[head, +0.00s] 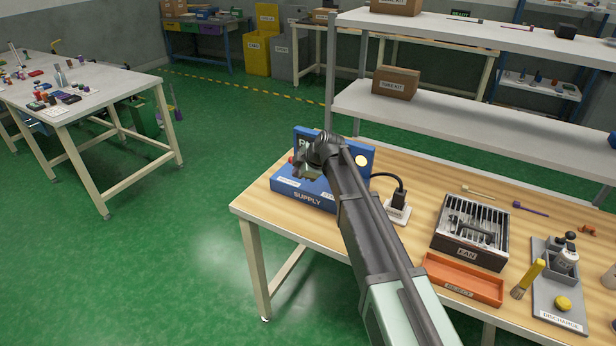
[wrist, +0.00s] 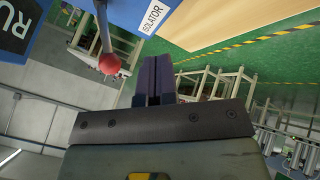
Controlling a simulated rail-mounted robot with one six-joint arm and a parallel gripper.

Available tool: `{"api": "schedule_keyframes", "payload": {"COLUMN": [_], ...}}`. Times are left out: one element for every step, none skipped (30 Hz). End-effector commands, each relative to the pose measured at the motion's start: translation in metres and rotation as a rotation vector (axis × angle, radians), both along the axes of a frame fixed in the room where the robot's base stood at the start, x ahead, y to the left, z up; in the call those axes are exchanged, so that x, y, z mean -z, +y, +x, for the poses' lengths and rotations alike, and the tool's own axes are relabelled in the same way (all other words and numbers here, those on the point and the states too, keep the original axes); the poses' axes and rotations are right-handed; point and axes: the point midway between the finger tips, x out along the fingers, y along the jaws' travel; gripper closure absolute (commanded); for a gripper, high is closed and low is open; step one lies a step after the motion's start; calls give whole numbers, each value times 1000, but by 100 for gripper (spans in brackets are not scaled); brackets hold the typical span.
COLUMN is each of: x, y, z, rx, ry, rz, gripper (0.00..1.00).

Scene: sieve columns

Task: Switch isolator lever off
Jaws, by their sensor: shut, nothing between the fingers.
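The blue supply box (head: 307,200) sits at the left end of the wooden bench, partly covered by my arm. In the wrist view, the isolator label (wrist: 152,18) is on its edge at the top. The isolator lever, a grey stem with a red ball knob (wrist: 109,64), points into view beside that label. A bit of red (head: 291,159) at the box's left also shows in the head view. My gripper (wrist: 158,64) is shut and empty, its dark fingers just right of the knob with a visible gap in the picture. In the head view my gripper (head: 304,174) is over the box's left part.
A plug and socket block (head: 397,208) with a black cable stands right of the box. Open green floor lies left of the bench.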

Motion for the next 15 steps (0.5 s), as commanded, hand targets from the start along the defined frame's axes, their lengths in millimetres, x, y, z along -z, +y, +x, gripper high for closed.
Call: {"api": "schedule_keyframes", "payload": {"x": [-5, -7, -8, -8, -8, -9, -9, -9, -9, -9, -9, -8, -8, -8, -8], "y": [3, 4, 6, 7, 8, 8, 9, 9, 9, 9, 9, 9, 9, 9, 9], "z": [15, 20, 26, 29, 32, 35, 36, 37, 37, 37, 37, 37, 36, 36, 36], "rx": [0, 0, 0, 0, 0, 0, 0, 0, 0, 0, 0, 0, 0, 0, 0], "ry": [-1, -1, 0, 0, 0, 0, 0, 0, 0, 0, 0, 0, 0, 0, 0], "rz": [0, 0, 0, 0, 0, 0, 0, -1, -1, -1, -1, -1, -1, -1, -1], "gripper": [100, 100, 100, 100, 100, 100, 100, 100, 100, 100, 100, 100, 100, 100, 100]}}
